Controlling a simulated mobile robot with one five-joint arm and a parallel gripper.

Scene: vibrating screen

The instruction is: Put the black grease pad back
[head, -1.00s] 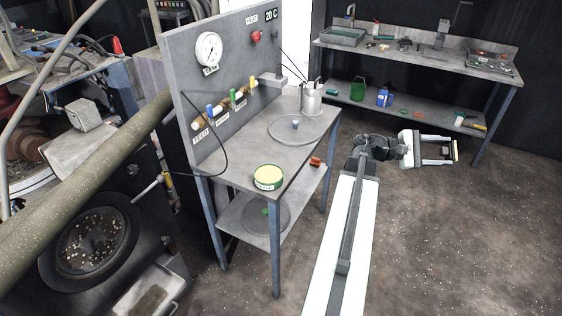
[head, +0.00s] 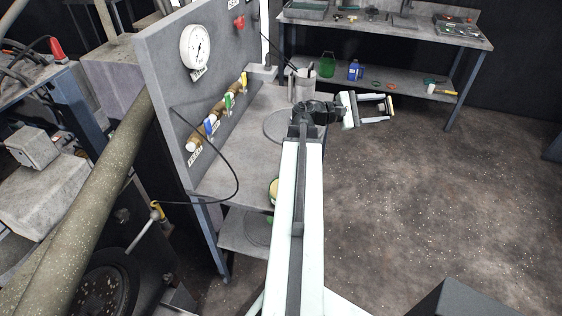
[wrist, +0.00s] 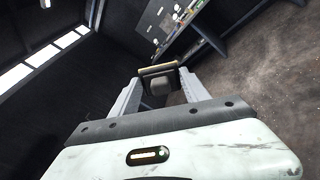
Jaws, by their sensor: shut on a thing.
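My gripper (head: 388,107) is at the end of my arm, out over the floor to the right of the grey test bench (head: 236,168). It is shut on the black grease pad (wrist: 160,82), a small dark block with a tan strip along its far edge, held between the two fingers in the wrist view. In the head view the pad (head: 390,105) is small, and mostly its tan strip shows. A round yellow tin (head: 273,190) with a green side stands on the bench, largely hidden behind my arm.
The bench's upright panel carries a gauge (head: 195,46) and coloured valves (head: 228,101). A black cable (head: 236,170) loops over its front corner. A second workbench (head: 390,20) with tools stands at the back. The floor (head: 430,200) on the right is clear.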

